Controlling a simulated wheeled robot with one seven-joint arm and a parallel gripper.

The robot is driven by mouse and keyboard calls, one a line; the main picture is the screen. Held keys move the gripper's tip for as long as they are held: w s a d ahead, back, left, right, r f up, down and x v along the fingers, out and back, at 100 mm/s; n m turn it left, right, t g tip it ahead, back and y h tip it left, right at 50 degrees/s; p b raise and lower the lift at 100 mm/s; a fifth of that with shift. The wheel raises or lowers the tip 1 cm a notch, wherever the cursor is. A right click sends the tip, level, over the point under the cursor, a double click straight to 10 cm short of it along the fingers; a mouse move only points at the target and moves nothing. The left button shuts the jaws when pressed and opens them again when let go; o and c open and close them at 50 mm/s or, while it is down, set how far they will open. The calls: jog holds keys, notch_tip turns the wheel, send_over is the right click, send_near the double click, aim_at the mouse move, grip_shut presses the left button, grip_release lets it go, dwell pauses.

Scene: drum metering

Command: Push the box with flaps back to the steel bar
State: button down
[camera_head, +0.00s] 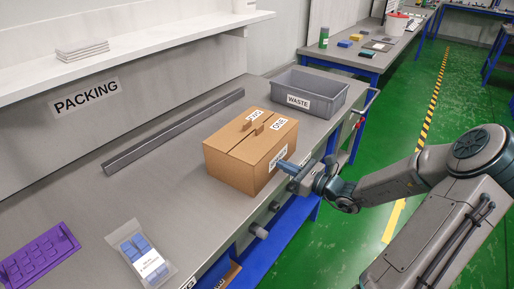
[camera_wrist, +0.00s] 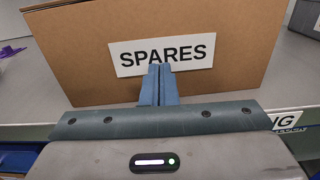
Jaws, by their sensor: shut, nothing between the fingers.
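The brown cardboard box (camera_head: 234,157) stands on the grey packing table, its top flaps folded closed, with small tabs standing up and white labels on top. Its front face carries a "SPARES" label, which fills much of the wrist view (camera_wrist: 110,80). The steel bar (camera_head: 178,130) lies along the back of the table, with bare table between it and the box. My gripper (camera_head: 283,164) is shut and empty, its blue fingertips (camera_wrist: 160,72) at the lower part of the label on the front face. I cannot tell whether they touch it.
A grey "WASTE" bin (camera_head: 335,99) stands to the right of the box. A purple tray (camera_head: 38,256) and a clear bag with blue pieces (camera_head: 140,257) lie at the front left. A white shelf (camera_head: 130,40) hangs above the table. Knobs line the table's front edge.

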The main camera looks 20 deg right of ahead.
aim_at(274, 161)
jog(key=shift+x, duration=2)
jog(key=shift+a, duration=0.15)
jog(key=shift+b+x, duration=0.5)
jog(key=shift+x, duration=1.9)
jog(key=shift+x, duration=1.55)
jog(key=shift+p+v, duration=1.5)
jog(key=shift+v, duration=3.55)
